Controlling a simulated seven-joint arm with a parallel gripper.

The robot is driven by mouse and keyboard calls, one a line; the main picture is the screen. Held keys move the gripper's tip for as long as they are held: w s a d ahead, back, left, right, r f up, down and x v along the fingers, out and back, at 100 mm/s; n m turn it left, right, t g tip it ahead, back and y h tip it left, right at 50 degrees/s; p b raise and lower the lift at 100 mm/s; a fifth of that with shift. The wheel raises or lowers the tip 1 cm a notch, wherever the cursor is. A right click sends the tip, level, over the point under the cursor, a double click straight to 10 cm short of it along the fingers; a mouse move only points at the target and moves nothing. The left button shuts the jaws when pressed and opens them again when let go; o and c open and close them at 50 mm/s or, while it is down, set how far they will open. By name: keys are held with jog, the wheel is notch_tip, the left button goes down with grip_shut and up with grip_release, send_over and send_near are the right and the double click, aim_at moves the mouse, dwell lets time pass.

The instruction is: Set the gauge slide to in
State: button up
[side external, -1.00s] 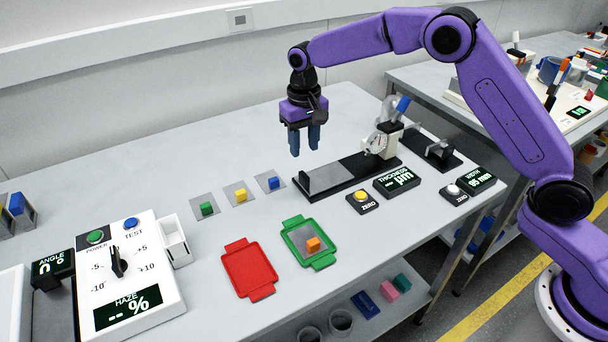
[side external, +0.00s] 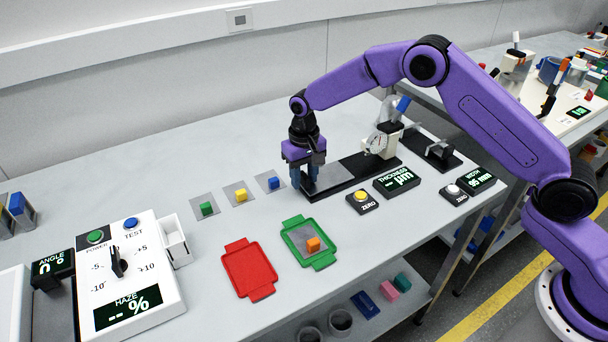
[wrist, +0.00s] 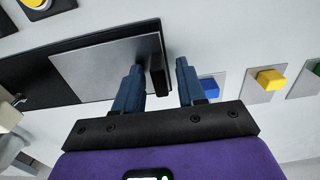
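The gauge slide is a grey metal plate (wrist: 105,70) with a short black upright handle (wrist: 157,76) at its outer end. In the side view the slide (side external: 327,177) sits at the left end of the thickness gauge's long black base, away from the white gauge head (side external: 382,140). My gripper (side external: 309,190) points down at the handle end and hides most of the handle there. In the wrist view my gripper (wrist: 158,68) is open, its two blue fingers on either side of the handle, with a visible gap to each.
A thickness display (side external: 397,180) and a yellow zero button (side external: 361,200) stand in front of the base. Blue (side external: 273,182), yellow (side external: 241,195) and green cubes (side external: 207,208) lie to the left on grey plates. A green tray (side external: 290,224) lies in front.

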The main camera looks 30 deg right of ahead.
aim_at(341, 170)
grip_shut()
jog(key=d, duration=1.1)
jog(key=shift+d, duration=0.3)
jog(key=shift+o, duration=0.6)
grip_release()
jog(key=shift+d, duration=0.1)
notch_tip(341, 170, up, 17)
jog(key=shift+r, duration=0.2)
